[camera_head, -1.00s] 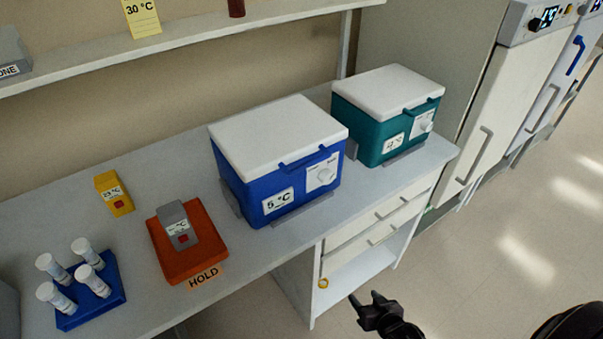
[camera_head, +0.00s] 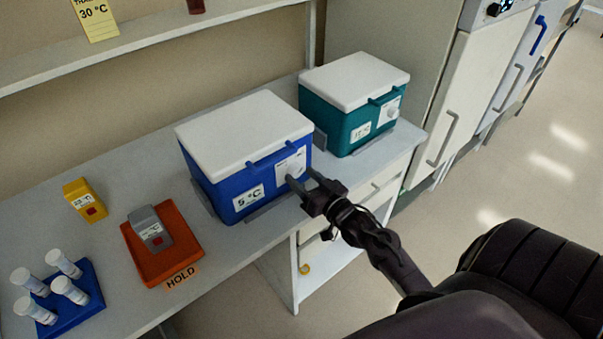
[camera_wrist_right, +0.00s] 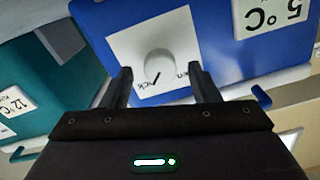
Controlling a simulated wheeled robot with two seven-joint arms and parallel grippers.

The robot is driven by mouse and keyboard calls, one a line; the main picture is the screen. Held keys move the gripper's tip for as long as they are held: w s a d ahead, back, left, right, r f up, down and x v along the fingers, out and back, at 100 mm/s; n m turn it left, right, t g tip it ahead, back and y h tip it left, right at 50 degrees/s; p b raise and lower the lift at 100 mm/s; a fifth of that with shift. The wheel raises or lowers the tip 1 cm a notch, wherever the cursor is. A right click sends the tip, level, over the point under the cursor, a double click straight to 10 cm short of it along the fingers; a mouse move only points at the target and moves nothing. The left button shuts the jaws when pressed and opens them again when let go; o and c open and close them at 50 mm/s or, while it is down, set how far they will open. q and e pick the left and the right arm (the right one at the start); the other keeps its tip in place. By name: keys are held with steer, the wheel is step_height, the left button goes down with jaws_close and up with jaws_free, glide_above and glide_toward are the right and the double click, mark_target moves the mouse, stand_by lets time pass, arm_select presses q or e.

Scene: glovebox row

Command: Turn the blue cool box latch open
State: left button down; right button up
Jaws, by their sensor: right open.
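The blue cool box (camera_head: 225,197) with a white lid and a "5 °C" label stands on the bench. Its latch is a white round knob (camera_wrist_right: 160,62) on a white plate (camera_wrist_right: 155,50) on the front face. In the head view the plate (camera_head: 291,163) shows, with the knob partly behind my fingers. My right gripper (camera_head: 303,182) is open in front of the plate. In the right wrist view the open fingers (camera_wrist_right: 160,88) point at the plate, one on each side below the knob, with nothing between them. My left gripper is not in view.
A teal cool box (camera_head: 340,128) stands to the right on the bench. An orange tray (camera_head: 190,262) with a grey device (camera_head: 150,228), a yellow device (camera_head: 84,200) and a blue tube rack (camera_head: 85,312) are at left. Drawers (camera_head: 375,185) lie below the bench edge.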

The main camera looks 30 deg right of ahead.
steer(key=shift+w, duration=0.45)
steer(key=shift+c, duration=0.2)
steer(key=c, duration=0.9)
steer(key=shift+c, duration=0.2)
